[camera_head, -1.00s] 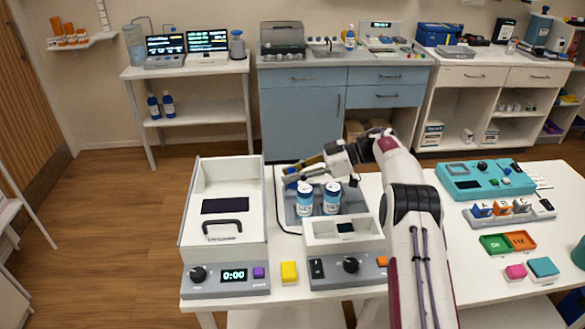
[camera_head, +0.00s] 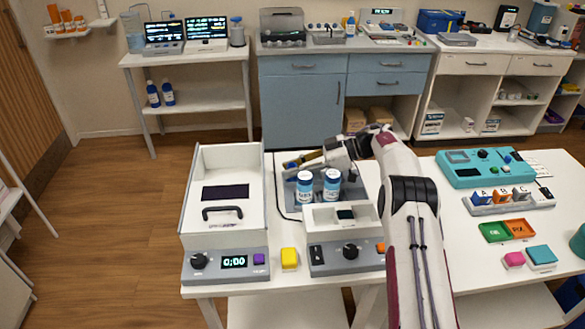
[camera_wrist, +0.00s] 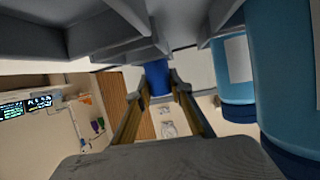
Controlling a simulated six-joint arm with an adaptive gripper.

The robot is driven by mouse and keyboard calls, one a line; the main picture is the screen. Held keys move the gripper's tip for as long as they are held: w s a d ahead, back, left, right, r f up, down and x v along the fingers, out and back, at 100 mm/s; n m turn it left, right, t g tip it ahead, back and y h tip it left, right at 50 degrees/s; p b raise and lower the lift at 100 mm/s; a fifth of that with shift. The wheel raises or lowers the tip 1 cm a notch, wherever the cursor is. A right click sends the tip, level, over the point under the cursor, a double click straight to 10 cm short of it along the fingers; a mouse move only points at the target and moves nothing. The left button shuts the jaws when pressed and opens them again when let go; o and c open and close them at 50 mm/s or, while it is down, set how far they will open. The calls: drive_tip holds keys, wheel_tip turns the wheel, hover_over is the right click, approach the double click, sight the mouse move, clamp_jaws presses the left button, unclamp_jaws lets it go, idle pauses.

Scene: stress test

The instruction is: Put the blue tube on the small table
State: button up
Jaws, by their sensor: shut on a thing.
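My gripper (camera_head: 292,164) is above the back left part of a grey machine, behind two blue-and-white bottles (camera_head: 305,187). In the wrist view, the two yellowish fingers of my gripper (camera_wrist: 162,82) are shut on the blue tube (camera_wrist: 157,78), which sits between the fingertips. Only a short blue part of the tube shows, beside grey rack-like structures (camera_wrist: 100,45). In the head view the tube cannot be made out clearly. A small white table (camera_head: 190,65) with monitors stands at the back left, clear of my gripper.
The two bottles stand close beside my gripper and fill the right of the wrist view (camera_wrist: 232,75). A white open box machine (camera_head: 222,235) stands to the left. The white bench also holds a yellow block (camera_head: 289,258). Open wooden floor (camera_head: 110,230) lies left.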

drive_tip(key=shift+f, duration=0.25)
drive_tip(key=o, duration=1.1)
drive_tip(key=shift+d, duration=0.1)
drive_tip(key=shift+v, duration=3.65)
